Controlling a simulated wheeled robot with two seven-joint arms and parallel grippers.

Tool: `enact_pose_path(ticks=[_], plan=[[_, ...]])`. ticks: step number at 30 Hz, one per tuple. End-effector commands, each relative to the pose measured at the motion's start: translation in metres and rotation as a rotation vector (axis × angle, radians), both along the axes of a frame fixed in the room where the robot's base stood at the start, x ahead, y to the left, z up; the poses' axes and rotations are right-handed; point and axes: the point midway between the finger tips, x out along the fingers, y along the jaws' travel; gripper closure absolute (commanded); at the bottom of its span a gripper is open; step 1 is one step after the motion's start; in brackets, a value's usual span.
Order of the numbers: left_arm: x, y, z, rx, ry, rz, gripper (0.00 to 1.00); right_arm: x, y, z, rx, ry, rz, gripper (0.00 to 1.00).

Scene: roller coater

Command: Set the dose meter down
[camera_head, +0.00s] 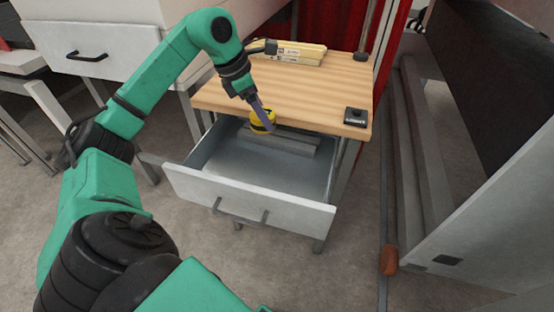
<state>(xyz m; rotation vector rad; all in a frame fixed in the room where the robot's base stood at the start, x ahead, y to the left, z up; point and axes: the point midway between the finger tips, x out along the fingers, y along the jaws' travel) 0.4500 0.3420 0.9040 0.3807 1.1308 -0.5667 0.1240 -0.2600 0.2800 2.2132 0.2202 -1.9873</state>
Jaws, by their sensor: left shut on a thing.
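A small yellow and black device (260,118), which looks like the dose meter, is held in my left gripper (264,122). My left arm reaches in from the left and the gripper points down, shut on the device. The device is over the back part of an open drawer (250,206), by the front edge of the wooden tabletop. I cannot tell whether it touches anything below. My right gripper is not in view.
Grey bars (280,142) lie at the drawer's back; its front part is empty. On the wooden tabletop (310,87) are pale yellow boxes (300,52) at the back and a small black box (356,116) at the right corner. A large machine (490,200) stands right.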

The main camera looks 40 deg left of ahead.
Motion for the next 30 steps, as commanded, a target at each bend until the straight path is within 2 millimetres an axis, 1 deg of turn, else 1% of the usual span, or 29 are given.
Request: enact_pose_path(ticks=[1,2,3,6,8,13,16,17,18,20,26,28,30], plan=[[0.0,0.0,-0.01,0.0,0.002,0.0,0.95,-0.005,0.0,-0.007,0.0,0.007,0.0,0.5],[0.0,0.0,-0.015,0.0,0.004,-0.001,0.95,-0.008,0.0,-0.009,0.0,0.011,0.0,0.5],[-0.001,0.0,-0.024,0.0,0.006,0.0,0.95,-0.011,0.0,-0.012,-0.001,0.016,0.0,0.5],[-0.001,0.0,-0.05,-0.001,0.007,-0.001,0.95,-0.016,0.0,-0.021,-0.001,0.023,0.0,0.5],[-0.001,-0.001,-0.067,-0.001,0.007,-0.002,0.95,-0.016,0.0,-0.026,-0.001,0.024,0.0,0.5],[-0.001,-0.001,-0.116,-0.004,0.007,-0.002,0.95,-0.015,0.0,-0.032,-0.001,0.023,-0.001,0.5],[-0.001,-0.001,-0.136,-0.004,0.004,-0.001,0.95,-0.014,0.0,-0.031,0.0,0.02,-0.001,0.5],[0.0,-0.001,-0.14,-0.002,0.003,-0.002,0.95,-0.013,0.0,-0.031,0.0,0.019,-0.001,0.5],[0.003,-0.003,-0.136,-0.003,-0.004,-0.001,0.95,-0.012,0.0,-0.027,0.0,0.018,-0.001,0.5],[0.008,-0.006,-0.134,-0.004,-0.004,0.0,0.95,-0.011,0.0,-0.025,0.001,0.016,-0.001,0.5],[0.033,-0.026,-0.132,-0.006,-0.005,-0.003,0.95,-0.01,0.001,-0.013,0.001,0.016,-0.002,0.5],[0.032,-0.025,-0.145,-0.003,0.002,-0.001,0.95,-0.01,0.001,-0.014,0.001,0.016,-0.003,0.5],[0.032,-0.025,-0.149,-0.002,0.002,-0.001,0.95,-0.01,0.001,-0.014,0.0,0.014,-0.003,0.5]])
